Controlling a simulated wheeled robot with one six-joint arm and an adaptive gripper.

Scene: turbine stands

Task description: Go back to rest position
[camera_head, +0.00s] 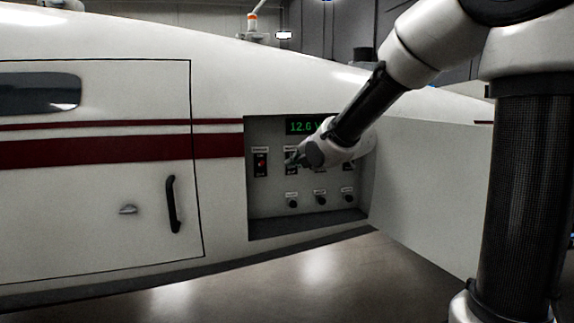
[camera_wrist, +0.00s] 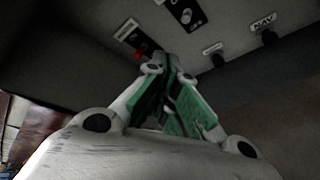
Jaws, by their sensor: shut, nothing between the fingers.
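My gripper (camera_head: 291,160) is in front of the recessed control panel (camera_head: 262,205) in the side of the white craft, at the end of my arm reaching in from the upper right. In the wrist view my gripper (camera_wrist: 172,65) shows green-padded fingers closed together at the tips, with nothing between them. A switch with a red light (camera_head: 260,164) is just left of my gripper; the red light also shows in the wrist view (camera_wrist: 138,57). Whether the fingertips touch the panel I cannot tell. My wrist hides part of the upper switch row and of the green display (camera_head: 298,127).
Several knobs (camera_head: 292,200) line the panel's lower row. An open white panel door (camera_head: 430,190) stands out to the right of the recess, below my arm. A closed door with a black handle (camera_head: 173,204) is at left. The floor (camera_head: 300,285) in front looks clear.

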